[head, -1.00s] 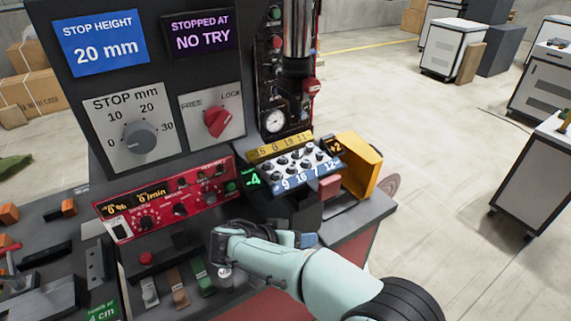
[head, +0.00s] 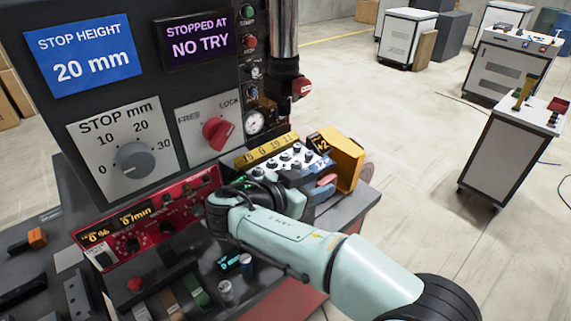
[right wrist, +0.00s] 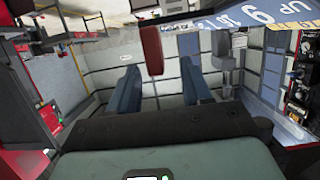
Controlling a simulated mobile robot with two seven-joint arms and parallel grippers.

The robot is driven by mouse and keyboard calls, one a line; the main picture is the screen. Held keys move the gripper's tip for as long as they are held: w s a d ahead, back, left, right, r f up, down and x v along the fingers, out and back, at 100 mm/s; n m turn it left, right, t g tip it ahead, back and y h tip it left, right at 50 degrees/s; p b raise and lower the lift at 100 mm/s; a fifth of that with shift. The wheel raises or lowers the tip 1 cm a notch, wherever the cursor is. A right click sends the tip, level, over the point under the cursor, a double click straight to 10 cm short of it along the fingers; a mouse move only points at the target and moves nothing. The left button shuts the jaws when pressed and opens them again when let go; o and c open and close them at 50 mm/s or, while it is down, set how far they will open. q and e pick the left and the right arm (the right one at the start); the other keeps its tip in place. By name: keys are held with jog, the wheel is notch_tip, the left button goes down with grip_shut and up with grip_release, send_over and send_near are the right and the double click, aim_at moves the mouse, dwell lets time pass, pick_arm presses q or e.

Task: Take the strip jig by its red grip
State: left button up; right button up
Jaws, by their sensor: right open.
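The strip jig shows a blue number strip (head: 319,165) and a row of dark knobs on a white plate at the machine's right end. Its red grip (head: 327,180) sticks out toward my right gripper (head: 318,190), partly covered by it. In the right wrist view the red grip (right wrist: 152,50) stands beyond and between the two blue fingers of my right gripper (right wrist: 160,85). The fingers are open, with a gap on each side and nothing held. My left gripper is not in view.
A yellow bin (head: 347,160) stands just right of the jig. The red control panel (head: 150,222) and the grey stop dial panel (head: 127,148) are to the left. A vertical metal cylinder (head: 284,30) hangs behind. Floor to the right is open, with white cabinets (head: 510,150).

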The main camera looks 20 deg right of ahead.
aim_at(332, 179)
jog(key=p+x, duration=0.1)
jog(key=x, duration=0.4)
jog(key=shift+d+f, duration=0.1)
jog(key=shift+d, duration=0.35)
grip_shut()
